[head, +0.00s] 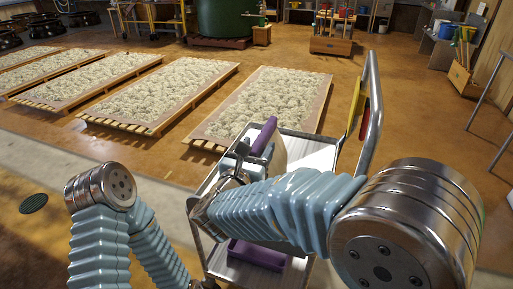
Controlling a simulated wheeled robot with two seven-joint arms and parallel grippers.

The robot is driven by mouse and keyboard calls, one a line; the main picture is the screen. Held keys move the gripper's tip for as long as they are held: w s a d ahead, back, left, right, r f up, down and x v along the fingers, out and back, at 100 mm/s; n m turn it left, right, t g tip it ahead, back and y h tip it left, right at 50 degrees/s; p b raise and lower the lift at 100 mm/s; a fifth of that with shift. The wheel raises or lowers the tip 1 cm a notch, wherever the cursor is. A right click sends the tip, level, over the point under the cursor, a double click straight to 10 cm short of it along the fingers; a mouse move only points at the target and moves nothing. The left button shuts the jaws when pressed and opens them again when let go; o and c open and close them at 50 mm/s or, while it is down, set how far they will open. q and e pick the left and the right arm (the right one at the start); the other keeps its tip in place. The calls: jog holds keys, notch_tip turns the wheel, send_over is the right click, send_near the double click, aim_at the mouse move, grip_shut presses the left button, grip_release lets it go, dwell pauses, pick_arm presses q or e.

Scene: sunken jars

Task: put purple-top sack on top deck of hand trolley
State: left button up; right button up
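The hand trolley stands in front of me; its white top deck (312,153) shows behind my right forearm. The purple-top sack, with a pale body (277,152) and a purple top band (264,134), is at the left part of the top deck, tilted. My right gripper (246,158) reaches in from the right and its fingers close on the sack's near left side. The forearm hides the sack's lower part, so I cannot tell whether it touches the deck. My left gripper is mostly cut off at the bottom edge, and its fingers do not show.
A purple object (258,254) lies on the trolley's lower deck. The trolley's curved handle (372,115) rises at the right, with a yellow item (354,103) beside it. Several pallets of pale material (265,104) lie beyond. Open floor (425,120) is at the right.

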jog(key=b+v, duration=0.2)
jog(key=v, duration=1)
